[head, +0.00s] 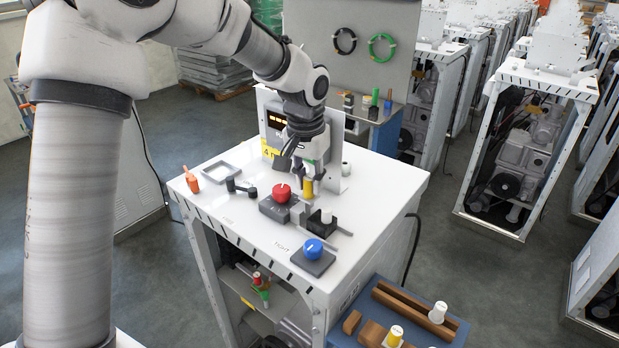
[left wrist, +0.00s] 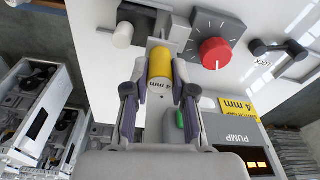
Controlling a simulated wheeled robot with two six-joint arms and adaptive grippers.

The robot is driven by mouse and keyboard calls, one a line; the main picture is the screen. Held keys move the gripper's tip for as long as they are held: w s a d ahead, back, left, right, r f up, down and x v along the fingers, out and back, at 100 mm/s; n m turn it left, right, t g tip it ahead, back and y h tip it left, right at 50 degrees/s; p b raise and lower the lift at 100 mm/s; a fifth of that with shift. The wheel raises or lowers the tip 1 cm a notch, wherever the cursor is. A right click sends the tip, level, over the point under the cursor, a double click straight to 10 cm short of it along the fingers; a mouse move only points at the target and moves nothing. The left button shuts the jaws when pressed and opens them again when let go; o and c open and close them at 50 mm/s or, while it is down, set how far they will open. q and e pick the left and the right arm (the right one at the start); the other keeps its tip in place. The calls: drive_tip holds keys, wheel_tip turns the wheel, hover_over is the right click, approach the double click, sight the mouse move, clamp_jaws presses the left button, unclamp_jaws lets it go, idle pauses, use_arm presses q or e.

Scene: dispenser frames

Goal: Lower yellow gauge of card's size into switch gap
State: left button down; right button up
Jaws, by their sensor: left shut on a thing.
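My left gripper (head: 309,184) is shut on the yellow gauge (head: 308,188) above the white machine top. In the left wrist view the gauge (left wrist: 160,69) sits between the two fingertips (left wrist: 160,85) and reads "4 mm". The yellow card (head: 267,151) is on the pump panel; in the left wrist view the card (left wrist: 237,106) also reads "4 mm". A black switch block with a white roller (head: 326,216) stands just in front of the gauge, by small grey metal parts (head: 298,213). The gauge hides part of this area, so I cannot tell if it touches the gap. My right gripper is out of view.
A red knob (head: 281,193) on a dark block is left of the switch, and a blue knob (head: 314,247) is in front. A blue bench (head: 440,341) holds other gauges.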

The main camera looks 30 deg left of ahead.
sight(309, 194)
use_arm(q)
drive_tip(key=shift+f+b, duration=0.95)
drive_tip(key=shift+f, duration=0.95)
drive_tip(key=c, duration=0.9)
unclamp_jaws()
drive_tip(key=r, duration=0.4)
drive_tip(key=s+r, duration=0.1)
drive_tip(key=r, duration=0.7)
drive_tip(key=shift+s, duration=0.2)
